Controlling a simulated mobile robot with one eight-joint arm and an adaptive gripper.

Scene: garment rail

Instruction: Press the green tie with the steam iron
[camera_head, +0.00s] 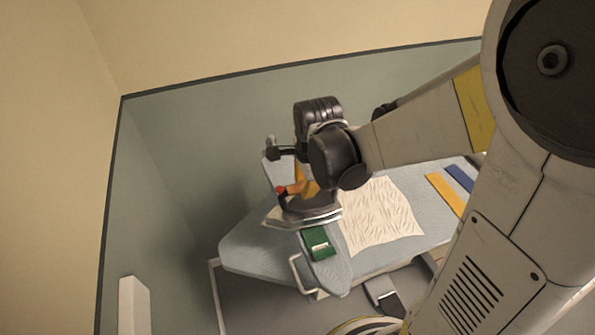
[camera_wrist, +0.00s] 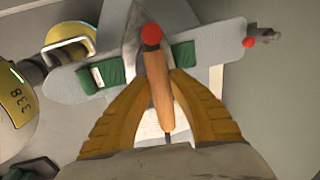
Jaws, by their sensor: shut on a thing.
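My gripper (camera_wrist: 160,85) has its yellow fingers shut on the wooden handle (camera_wrist: 158,90) of the steam iron, which has a red knob at its end. The iron (camera_head: 310,208) has a dark body and a pale metal soleplate, and it is over the narrow sleeve board. The green tie (camera_head: 318,243) lies along this board, with a white band across it. In the wrist view the tie (camera_wrist: 182,82) shows on both sides of the iron, whose body hides its middle. I cannot tell whether the soleplate touches the tie.
The narrow sleeve board (camera_head: 335,270) stands over the pale blue ironing board (camera_head: 250,245). A wrinkled cream cloth (camera_head: 380,212) lies right of the iron. A yellow strip (camera_head: 446,195) and a blue strip (camera_head: 459,178) lie farther right. A white post (camera_head: 133,305) stands at lower left.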

